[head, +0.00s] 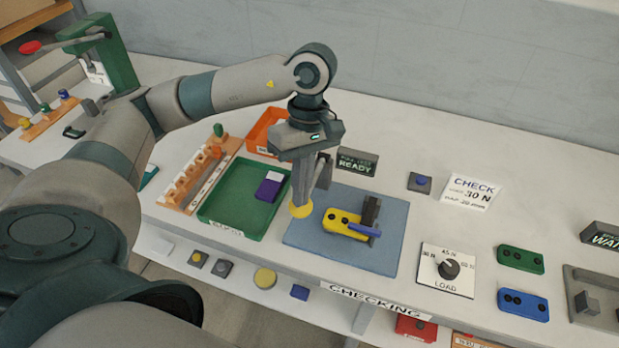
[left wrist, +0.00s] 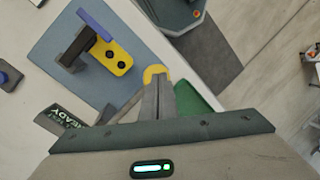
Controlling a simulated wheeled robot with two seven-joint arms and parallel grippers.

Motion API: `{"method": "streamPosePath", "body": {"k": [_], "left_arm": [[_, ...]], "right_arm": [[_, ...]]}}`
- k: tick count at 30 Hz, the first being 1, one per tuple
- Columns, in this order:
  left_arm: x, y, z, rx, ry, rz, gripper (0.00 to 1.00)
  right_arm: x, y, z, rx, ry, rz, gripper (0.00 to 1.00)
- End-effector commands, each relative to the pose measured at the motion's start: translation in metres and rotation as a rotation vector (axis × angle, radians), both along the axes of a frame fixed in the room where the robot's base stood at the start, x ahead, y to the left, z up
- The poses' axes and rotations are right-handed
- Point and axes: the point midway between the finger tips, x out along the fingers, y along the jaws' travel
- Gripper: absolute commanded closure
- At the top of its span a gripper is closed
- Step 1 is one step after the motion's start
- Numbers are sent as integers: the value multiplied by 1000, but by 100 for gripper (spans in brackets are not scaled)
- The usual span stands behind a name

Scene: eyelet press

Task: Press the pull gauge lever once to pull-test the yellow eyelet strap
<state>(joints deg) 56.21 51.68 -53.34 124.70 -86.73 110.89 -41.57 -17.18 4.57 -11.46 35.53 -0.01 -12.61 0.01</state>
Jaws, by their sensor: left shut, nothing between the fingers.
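The yellow eyelet strap (head: 340,223) lies on a blue mat (head: 310,238), with two dark holes showing, beside a dark upright post (head: 371,208) and a blue bar (head: 364,230). The strap also shows in the left wrist view (left wrist: 117,62), with the blue bar (left wrist: 95,24). My left gripper (head: 301,199) is shut and empty, pointing down left of the strap. My right gripper is not in view.
A green tray (head: 214,203) with a purple and white block (head: 269,187) stands left of the mat. Behind is a display (head: 357,162) reading READY. A load dial (head: 448,268) and green (head: 521,259) and blue (head: 523,304) blocks stand to the right.

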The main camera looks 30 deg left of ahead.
Motion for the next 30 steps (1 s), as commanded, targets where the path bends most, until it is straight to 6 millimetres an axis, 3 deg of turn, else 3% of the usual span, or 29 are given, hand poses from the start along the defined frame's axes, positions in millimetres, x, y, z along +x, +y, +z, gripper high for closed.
{"method": "streamPosePath", "body": {"k": [17,30], "left_arm": [[-2,0,-6,0,1,0,100],[-4,-1,-29,1,0,0,100]], "right_arm": [[-1,-1,-7,-1,2,1,100],[1,0,-33,0,2,0,100]]}}
